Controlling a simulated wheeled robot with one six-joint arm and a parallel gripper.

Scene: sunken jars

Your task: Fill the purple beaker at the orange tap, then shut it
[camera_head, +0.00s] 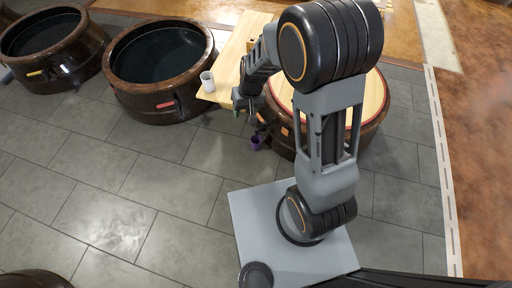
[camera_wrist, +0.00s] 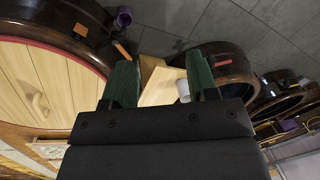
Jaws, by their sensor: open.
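The purple beaker (camera_head: 257,142) is small and low in front of the lidded jar, just below an orange piece (camera_head: 261,118) that looks like the tap's lever. In the wrist view the purple beaker (camera_wrist: 123,17) is at the top, and the orange lever (camera_wrist: 122,50) is close to the left fingertip. A second orange patch (camera_wrist: 80,27) sits on the jar's dark wall. My gripper (camera_head: 243,105) is just left of the orange lever in the head view. Its green fingers are apart and empty in the wrist view (camera_wrist: 160,65). The beaker's inside and any flow are too small to tell.
A white cup (camera_head: 207,82) stands on the corner of a pale wooden board (camera_head: 232,60). An open dark jar with a red mark (camera_head: 165,105) and another with a yellow mark (camera_head: 36,73) stand left. Grey tiled floor (camera_head: 110,200) is clear in front.

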